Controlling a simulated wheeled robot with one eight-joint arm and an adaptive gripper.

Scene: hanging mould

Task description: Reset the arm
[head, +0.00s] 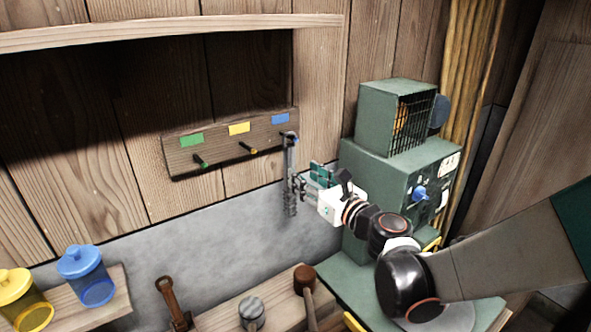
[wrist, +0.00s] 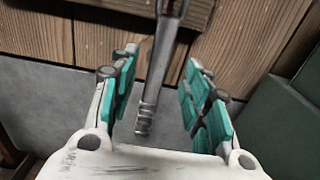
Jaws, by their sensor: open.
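A long grey metal mould (head: 291,170) hangs upright at the peg under the blue label (head: 280,118), at the right end of a wooden peg board (head: 215,153). My gripper (head: 307,182) is level with the mould's lower half, just to its right in the head view. In the wrist view, my gripper (wrist: 162,62) is open, with its green-padded fingers on either side of the mould (wrist: 153,85). Gaps show between the mould and both fingers there. The mould's top end is cut off in the wrist view.
The green (head: 192,140) and yellow (head: 239,128) labelled pegs look empty. A green machine (head: 385,178) stands close to the right of my gripper. Yellow (head: 22,300) and blue (head: 86,274) jars, a brown-headed mallet (head: 305,280) and a grey-headed tool (head: 251,309) are below left.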

